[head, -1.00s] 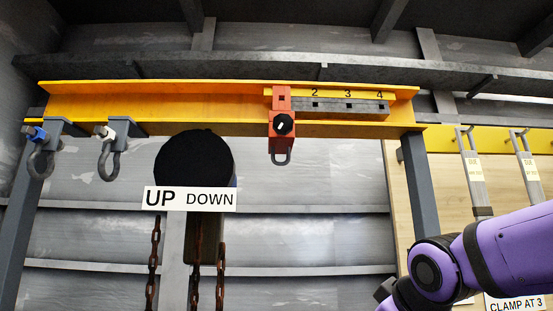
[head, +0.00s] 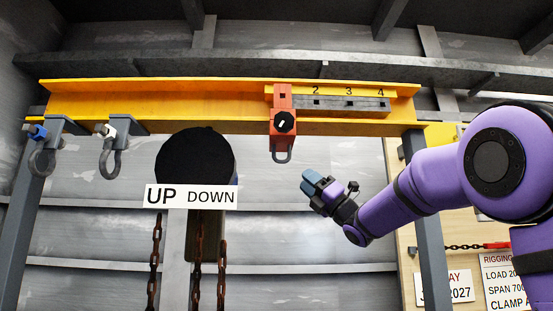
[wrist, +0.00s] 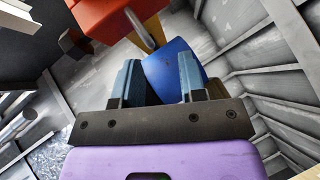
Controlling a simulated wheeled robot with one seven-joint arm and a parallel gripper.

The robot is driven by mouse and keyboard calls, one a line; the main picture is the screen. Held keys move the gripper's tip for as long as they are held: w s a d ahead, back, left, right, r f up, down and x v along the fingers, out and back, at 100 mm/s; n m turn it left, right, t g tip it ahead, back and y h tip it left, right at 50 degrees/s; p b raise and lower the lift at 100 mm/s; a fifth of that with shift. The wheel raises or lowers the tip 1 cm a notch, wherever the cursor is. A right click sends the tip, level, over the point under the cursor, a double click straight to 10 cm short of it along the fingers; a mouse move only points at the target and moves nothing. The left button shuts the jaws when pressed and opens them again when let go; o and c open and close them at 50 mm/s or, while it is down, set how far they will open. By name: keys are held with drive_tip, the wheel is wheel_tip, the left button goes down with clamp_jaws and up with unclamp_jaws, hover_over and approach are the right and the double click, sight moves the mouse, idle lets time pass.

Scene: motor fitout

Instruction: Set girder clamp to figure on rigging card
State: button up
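The girder clamp (head: 282,100) is a red block on the yellow girder (head: 180,105), with a black knob (head: 284,122) and a grey loop below. It sits at the left end of the grey scale strip (head: 345,104), left of the figure 2; any figure behind it is hidden. The rigging card (head: 503,285) is cut off at lower right; its clamp figure is out of frame now, but the earlier view reads "CLAMP AT 3". My gripper (head: 316,183) is below and right of the clamp, apart from it. In the wrist view my gripper (wrist: 158,82) is open and empty; the red clamp (wrist: 105,15) shows beyond it.
Two grey shackles (head: 42,158) (head: 110,158) hang on the girder's left. A dark round hoist body (head: 193,155) with an UP/DOWN sign (head: 190,197) and rusty chains (head: 155,260) stands left of my gripper. A grey post (head: 425,200) is at right. A blue surface (wrist: 172,68) lies beyond my fingers.

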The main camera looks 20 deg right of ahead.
sight(276, 158)
drive_tip(key=w+a+r+n+g+y, duration=0.1)
drive_tip(key=a+r+n+g, duration=0.1)
drive_tip(key=w+a+r+n+g+y, duration=0.1)
drive_tip(key=a+r+n+g+y, duration=0.1)
drive_tip(key=a+n, duration=0.1)
drive_tip(key=w+a+r+n+g+y, duration=0.1)
drive_tip(key=a+r+n+g, duration=0.1)
drive_tip(key=a+r+g, duration=0.1)
drive_tip(key=shift+w+a+n, duration=0.1)
drive_tip(key=shift+a+n, duration=0.05)
drive_tip(key=shift+n, duration=0.25)
clamp_jaws()
